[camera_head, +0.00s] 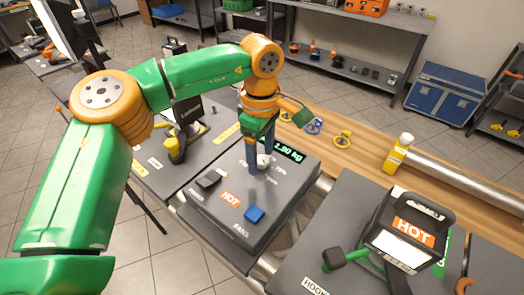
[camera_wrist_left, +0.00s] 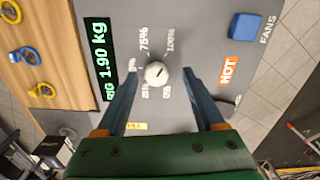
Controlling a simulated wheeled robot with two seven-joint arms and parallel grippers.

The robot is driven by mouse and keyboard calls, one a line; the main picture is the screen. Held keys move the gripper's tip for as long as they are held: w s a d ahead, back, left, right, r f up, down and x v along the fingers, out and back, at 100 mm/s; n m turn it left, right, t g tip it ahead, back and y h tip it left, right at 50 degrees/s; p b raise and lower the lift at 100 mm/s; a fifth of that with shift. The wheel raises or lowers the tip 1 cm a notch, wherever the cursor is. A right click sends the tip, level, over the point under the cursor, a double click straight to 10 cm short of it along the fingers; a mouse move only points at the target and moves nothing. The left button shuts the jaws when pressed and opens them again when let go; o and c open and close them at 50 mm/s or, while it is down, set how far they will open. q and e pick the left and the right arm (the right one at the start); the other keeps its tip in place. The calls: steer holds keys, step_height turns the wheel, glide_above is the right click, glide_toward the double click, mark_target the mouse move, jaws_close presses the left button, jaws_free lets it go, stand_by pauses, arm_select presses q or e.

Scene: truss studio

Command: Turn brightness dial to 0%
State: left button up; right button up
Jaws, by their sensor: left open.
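The brightness dial is a small round white knob (camera_wrist_left: 157,74) on a dark grey panel (camera_wrist_left: 195,45), ringed by printed percent marks. A short dark line crosses its top; I cannot tell which mark it points to. In the head view the knob (camera_head: 263,161) is partly hidden by my left gripper (camera_head: 260,168). In the left wrist view my left gripper (camera_wrist_left: 163,74) is open, with one blue-grey finger on each side of the knob. Small gaps show between the fingers and the knob. My right gripper is not in view.
The panel also carries a green weight display (camera_wrist_left: 100,60), a blue block (camera_head: 254,213), a dark switch (camera_head: 210,179) and an orange HOT label (camera_head: 230,199). A yellow bottle (camera_head: 398,153) and a black lamp (camera_head: 408,232) stand to the right.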

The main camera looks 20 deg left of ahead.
arm_select(q)
steer(key=shift+w+f, duration=0.35)
steer(key=shift+f, duration=0.05)
steer(key=shift+s+r, duration=0.1)
steer(key=shift+s, duration=0.05)
steer(key=c, duration=0.6)
jaws_close()
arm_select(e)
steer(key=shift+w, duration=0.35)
